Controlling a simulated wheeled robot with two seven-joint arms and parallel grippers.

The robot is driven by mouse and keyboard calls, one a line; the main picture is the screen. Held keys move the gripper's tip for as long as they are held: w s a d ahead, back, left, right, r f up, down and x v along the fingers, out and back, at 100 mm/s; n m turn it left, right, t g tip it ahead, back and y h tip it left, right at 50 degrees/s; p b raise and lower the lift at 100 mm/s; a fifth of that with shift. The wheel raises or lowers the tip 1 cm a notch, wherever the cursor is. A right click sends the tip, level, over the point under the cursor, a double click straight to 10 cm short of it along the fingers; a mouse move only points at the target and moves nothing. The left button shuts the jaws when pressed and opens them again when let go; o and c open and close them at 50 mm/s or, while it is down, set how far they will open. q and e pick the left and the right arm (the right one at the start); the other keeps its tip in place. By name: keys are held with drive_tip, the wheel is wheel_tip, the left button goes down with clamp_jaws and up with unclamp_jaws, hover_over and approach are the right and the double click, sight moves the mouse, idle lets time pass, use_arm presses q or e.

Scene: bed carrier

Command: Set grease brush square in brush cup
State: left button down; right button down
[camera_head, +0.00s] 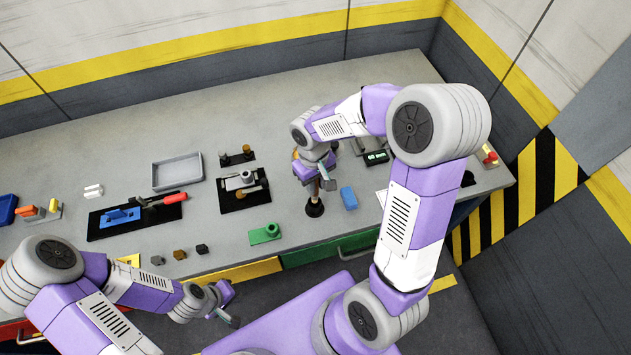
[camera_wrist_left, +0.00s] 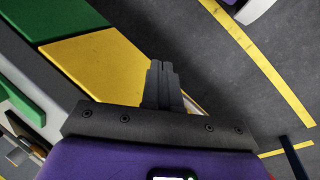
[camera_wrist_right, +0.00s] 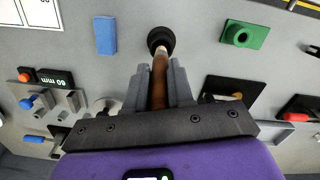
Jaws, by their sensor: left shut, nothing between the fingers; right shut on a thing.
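The grease brush has a brown handle, which shows in the right wrist view (camera_wrist_right: 159,84) and in the head view (camera_head: 315,190). My right gripper (camera_head: 325,182) is shut on this handle above the bench. The handle's lower end meets a round black piece (camera_head: 315,209), which looks like the brush cup and also shows in the right wrist view (camera_wrist_right: 161,39). The brush's lower end is hidden, and I cannot tell how deep it sits. The handle looks near upright. My left gripper (camera_head: 229,317) is shut and empty in front of the bench; its fingers touch in the left wrist view (camera_wrist_left: 162,82).
A blue block (camera_head: 348,198) stands just right of the black piece. A green block with a round boss (camera_head: 265,233) lies to its left. A black mat with a tool (camera_head: 243,190) and a grey tray (camera_head: 177,172) are farther left. Bare bench surrounds the black piece.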

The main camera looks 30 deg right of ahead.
sight(316, 198)
drive_tip(key=shift+f+b, duration=2)
drive_tip(key=shift+f, duration=0.45)
drive_tip(key=c, duration=0.9)
unclamp_jaws()
wheel_tip(316, 198, up, 8)
drive_tip(key=p, duration=0.1)
drive_tip(key=shift+w+f, duration=0.25)
